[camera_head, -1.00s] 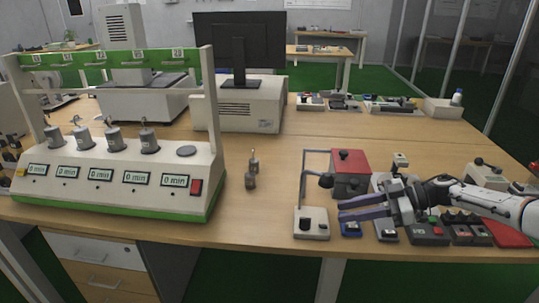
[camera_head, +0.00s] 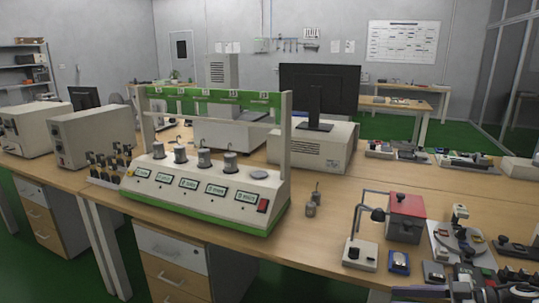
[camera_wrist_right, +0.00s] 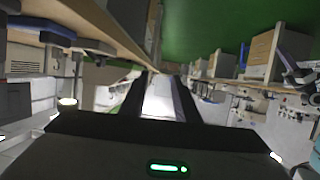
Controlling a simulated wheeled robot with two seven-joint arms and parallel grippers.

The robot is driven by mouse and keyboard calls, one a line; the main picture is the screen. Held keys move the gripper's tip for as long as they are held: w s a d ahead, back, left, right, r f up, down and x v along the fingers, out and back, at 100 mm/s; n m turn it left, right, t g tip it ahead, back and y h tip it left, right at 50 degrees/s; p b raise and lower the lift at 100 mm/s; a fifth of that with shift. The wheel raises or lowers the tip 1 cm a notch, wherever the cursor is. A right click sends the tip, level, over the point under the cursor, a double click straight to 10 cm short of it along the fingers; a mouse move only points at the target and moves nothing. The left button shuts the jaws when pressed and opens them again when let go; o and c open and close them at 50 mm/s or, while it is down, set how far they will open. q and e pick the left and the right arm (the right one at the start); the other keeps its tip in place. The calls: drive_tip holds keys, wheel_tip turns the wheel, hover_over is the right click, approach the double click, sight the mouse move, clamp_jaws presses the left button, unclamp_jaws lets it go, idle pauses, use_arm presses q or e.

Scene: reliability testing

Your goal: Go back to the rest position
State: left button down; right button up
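My right gripper (camera_head: 412,292) shows only partly at the bottom right edge of the head view, low by the table's front edge. My left gripper is in neither current view. The table (camera_head: 250,245) holds a white-and-green tester (camera_head: 195,205) with several grey weights on top. A small metal weight (camera_head: 312,206) with a hook stands on the table to the right of the tester.
A lamp-like device (camera_head: 361,255), a red-topped box (camera_head: 405,217) and a blue-edged piece (camera_head: 399,262) stand near my right gripper. A monitor (camera_head: 318,92) is behind. The tabletop between the tester and the lamp device is mostly clear.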

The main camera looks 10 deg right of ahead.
drive_tip(key=s+a+f+m+t+h, duration=0.15)
drive_tip(key=a+f, duration=0.25)
drive_tip(key=a, duration=0.4)
drive_tip(key=s+a+f+m+t, duration=0.1)
drive_tip(key=s+a+f, duration=0.25)
drive_tip(key=a, duration=0.45)
drive_tip(key=s+a+f+m+t+h, duration=0.15)
drive_tip(key=a+f, duration=0.25)
drive_tip(key=a, duration=0.4)
drive_tip(key=s+f+m+g+h, duration=0.1)
drive_tip(key=s+f+m+h, duration=0.1)
drive_tip(key=s, duration=0.6)
drive_tip(key=s+d+f+m+g+h, duration=0.1)
drive_tip(key=s+f+m+g+h, duration=0.1)
drive_tip(key=s+f, duration=0.4)
drive_tip(key=s+m+h, duration=0.1)
drive_tip(key=s+h, duration=0.1)
drive_tip(key=s, duration=0.1)
drive_tip(key=shift+g, duration=0.3)
